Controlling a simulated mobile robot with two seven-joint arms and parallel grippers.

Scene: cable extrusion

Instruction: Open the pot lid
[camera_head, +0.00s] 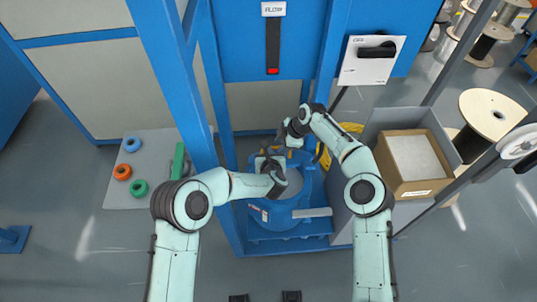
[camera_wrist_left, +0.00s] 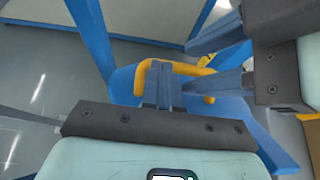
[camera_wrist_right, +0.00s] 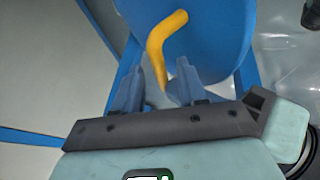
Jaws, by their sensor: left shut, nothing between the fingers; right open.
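The blue pot (camera_head: 300,193) stands inside the blue frame in the head view, partly hidden by my arms. Its blue lid (camera_wrist_right: 215,40) carries a bent yellow handle (camera_wrist_right: 160,45) in the right wrist view. The handle (camera_wrist_left: 182,68) also shows in the left wrist view. My left gripper (camera_wrist_left: 166,75) is shut and empty, its fingertips at the handle in that view; whether they touch is unclear. My right gripper (camera_wrist_right: 155,78) is open, with the lower end of the handle between its fingers in the picture. In the head view, the left gripper (camera_head: 264,154) and right gripper (camera_head: 281,132) are close together.
Blue frame posts (camera_head: 180,80) stand close around the pot. A cardboard box (camera_head: 393,180) stands right of the pot. A grey mat (camera_head: 115,180) with small coloured rings lies at left.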

